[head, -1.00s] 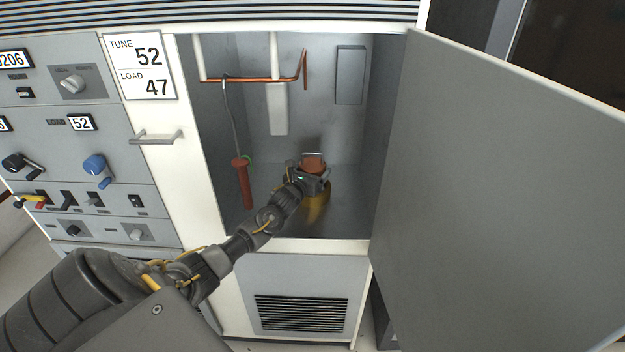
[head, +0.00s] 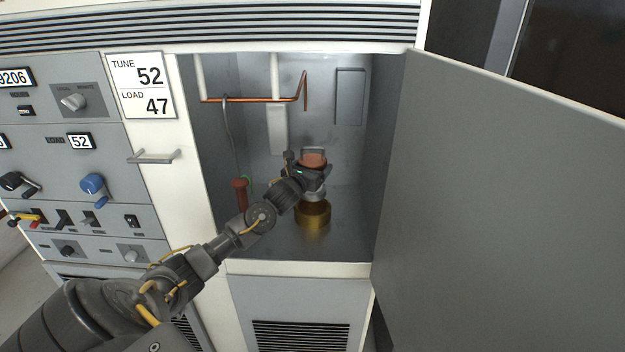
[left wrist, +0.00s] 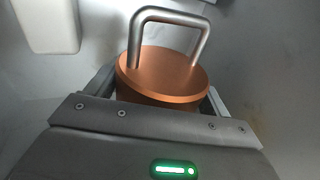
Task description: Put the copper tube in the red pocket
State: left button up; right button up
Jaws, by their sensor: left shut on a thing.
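The copper tube (head: 312,160), a copper cylinder with a silver lower part and a metal loop handle on top, is upright inside the open cabinet. It also shows in the left wrist view (left wrist: 165,75), between the two fingers. My left gripper (head: 312,178) is shut around its copper body. The tube stands above a brass ring socket (head: 313,214) on the cabinet floor. I cannot tell whether its lower end is fully clear of the ring. No red pocket can be made out, and my right gripper is not in view.
A large grey door (head: 500,200) stands open on the right. A copper pipe (head: 255,100) runs across the upper cabinet, with a red-handled hook stick (head: 240,193) hanging below it at left. A control panel (head: 60,150) is further left. The cabinet floor (head: 275,240) in front is clear.

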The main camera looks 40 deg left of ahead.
pick_arm(q)
jog(key=shift+r, duration=0.7)
